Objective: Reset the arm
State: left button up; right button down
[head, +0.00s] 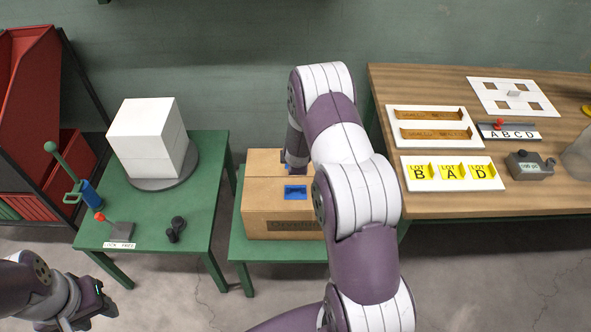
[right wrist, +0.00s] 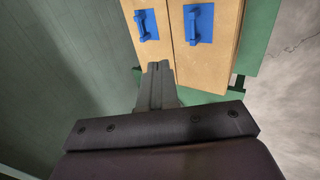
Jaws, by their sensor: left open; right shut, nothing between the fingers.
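My right arm reaches up the middle of the head view, over a brown cardboard box (head: 262,200). Its gripper is mostly hidden behind the arm there. In the right wrist view the right gripper (right wrist: 159,68) is shut and empty, its fingertips close to the box (right wrist: 208,68) edge in the picture; I cannot tell if they touch. The box top has two blue pads with handles: one blue handle (right wrist: 142,25) on the left and another (right wrist: 193,24) on the right. My left gripper (head: 100,299) is open and empty at the lower left, above the floor.
The left green table (head: 205,215) holds a white block (head: 145,135) on a grey disc, a green-knobbed lever (head: 62,160) and a red-knobbed switch. The right wooden table (head: 430,85) holds yellow lettered trays (head: 450,172). A red-binned rack (head: 30,80) stands far left.

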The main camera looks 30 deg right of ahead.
notch_tip(320, 180, up, 2)
jog(key=shift+s+a, duration=0.1)
jog(key=shift+s, duration=0.05)
